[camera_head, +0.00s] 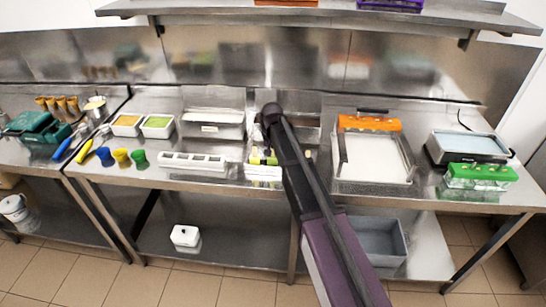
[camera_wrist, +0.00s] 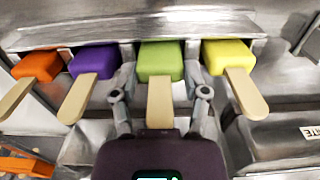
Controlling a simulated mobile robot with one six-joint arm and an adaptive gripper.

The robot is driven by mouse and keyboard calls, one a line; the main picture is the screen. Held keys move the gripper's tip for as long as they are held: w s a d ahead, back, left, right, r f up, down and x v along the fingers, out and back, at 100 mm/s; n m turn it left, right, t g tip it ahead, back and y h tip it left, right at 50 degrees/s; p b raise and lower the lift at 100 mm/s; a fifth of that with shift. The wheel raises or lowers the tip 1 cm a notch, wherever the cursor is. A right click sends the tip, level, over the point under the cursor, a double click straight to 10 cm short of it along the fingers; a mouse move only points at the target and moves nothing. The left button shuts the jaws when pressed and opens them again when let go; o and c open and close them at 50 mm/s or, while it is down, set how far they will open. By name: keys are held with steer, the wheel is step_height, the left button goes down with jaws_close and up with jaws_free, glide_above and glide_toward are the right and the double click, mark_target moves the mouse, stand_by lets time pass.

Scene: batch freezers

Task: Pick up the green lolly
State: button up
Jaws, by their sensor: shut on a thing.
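The green lolly (camera_wrist: 160,60) is in the middle of the wrist view, with its pale wooden stick pointing toward my wrist. My gripper (camera_wrist: 159,84) has one finger on each side of it and is shut on it. An orange lolly (camera_wrist: 37,65) and a purple lolly (camera_wrist: 93,59) lie to its left, and a yellow lolly (camera_wrist: 228,57) to its right, all apart from it. I cannot tell whether the green lolly is clear of what bears it. In the head view my arm hides most of this spot.
The steel worktop (camera_head: 225,185) carries a white slotted holder (camera_head: 193,162), a steel bin (camera_head: 213,123), and blue, yellow and green cups left of my arm. A tray with an orange block (camera_head: 368,123) and a green holder (camera_head: 480,172) stand right. A shelf hangs above.

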steer(key=shift+r+p, duration=1.4)
steer(key=shift+r, duration=0.15)
steer(key=s+d, duration=0.2)
steer(key=s, duration=0.5)
steer(key=s+d+r+p, duration=0.1)
steer(key=s+d, duration=0.2)
steer(key=s, duration=0.5)
steer(key=shift+s+r, duration=0.1)
steer(key=shift+r, duration=0.05)
step_height(320, 180, up, 7)
steer(key=p, duration=0.7)
steer(key=shift+f, duration=0.2)
step_height(320, 180, down, 8)
steer(key=b, duration=0.7)
steer(key=shift+r+b, duration=0.25)
steer(key=shift+b, duration=0.1)
steer(key=shift+s, duration=0.1)
